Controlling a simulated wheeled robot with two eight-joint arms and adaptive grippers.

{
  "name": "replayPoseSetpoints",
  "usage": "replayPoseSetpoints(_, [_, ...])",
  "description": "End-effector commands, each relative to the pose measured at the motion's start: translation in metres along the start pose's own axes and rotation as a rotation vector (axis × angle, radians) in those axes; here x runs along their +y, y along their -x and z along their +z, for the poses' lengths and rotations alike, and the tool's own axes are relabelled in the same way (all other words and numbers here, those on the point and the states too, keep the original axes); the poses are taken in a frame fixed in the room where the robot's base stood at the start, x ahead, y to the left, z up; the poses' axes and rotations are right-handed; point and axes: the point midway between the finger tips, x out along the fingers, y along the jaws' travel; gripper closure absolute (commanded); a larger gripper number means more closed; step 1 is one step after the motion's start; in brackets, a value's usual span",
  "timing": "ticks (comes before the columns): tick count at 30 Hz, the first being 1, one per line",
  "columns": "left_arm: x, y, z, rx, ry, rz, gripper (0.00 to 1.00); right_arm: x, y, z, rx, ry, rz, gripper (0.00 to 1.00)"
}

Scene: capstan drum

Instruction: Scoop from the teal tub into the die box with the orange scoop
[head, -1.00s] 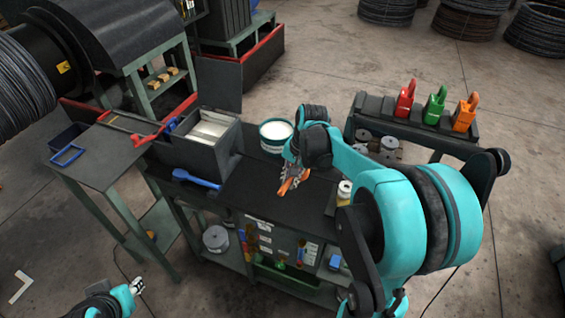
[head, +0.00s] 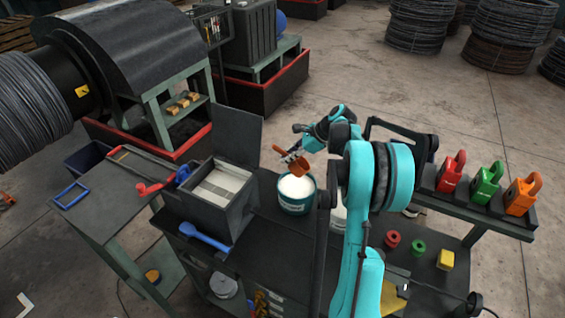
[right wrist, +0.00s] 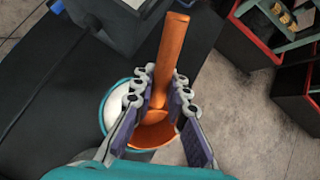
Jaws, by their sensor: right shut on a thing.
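The teal tub (head: 297,205) holds white powder and stands on the dark bench, right of the die box. The die box (head: 228,206) is a grey box with its lid up and pale bars inside. My right gripper (head: 291,157) is shut on the orange scoop (head: 299,167) and holds it above the tub. In the right wrist view the scoop's handle (right wrist: 171,55) points up between the fingers (right wrist: 158,100). Its bowl (right wrist: 153,130) overlaps the white in the tub (right wrist: 112,112); I cannot tell whether the bowl holds powder. My left gripper is not in view.
A blue scoop (head: 204,236) lies on the bench in front of the die box. Red, green and orange padlock-shaped blocks (head: 487,185) stand on the right rack. A side table (head: 100,200) with a red-handled tool is at left.

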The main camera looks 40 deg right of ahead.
Motion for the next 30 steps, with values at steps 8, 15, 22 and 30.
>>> replayPoseSetpoints(8, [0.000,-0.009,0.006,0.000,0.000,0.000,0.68,0.003,-0.013,-0.011,0.000,0.001,0.000,1.00])
replayPoseSetpoints(15, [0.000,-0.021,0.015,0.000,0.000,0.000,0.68,0.006,-0.032,-0.027,0.000,0.002,0.001,1.00])
replayPoseSetpoints(22, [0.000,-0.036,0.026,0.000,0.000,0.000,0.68,0.010,-0.051,-0.043,0.001,0.002,0.001,1.00])
replayPoseSetpoints(30, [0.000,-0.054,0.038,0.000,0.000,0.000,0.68,0.013,-0.071,-0.061,0.001,0.002,0.001,1.00])
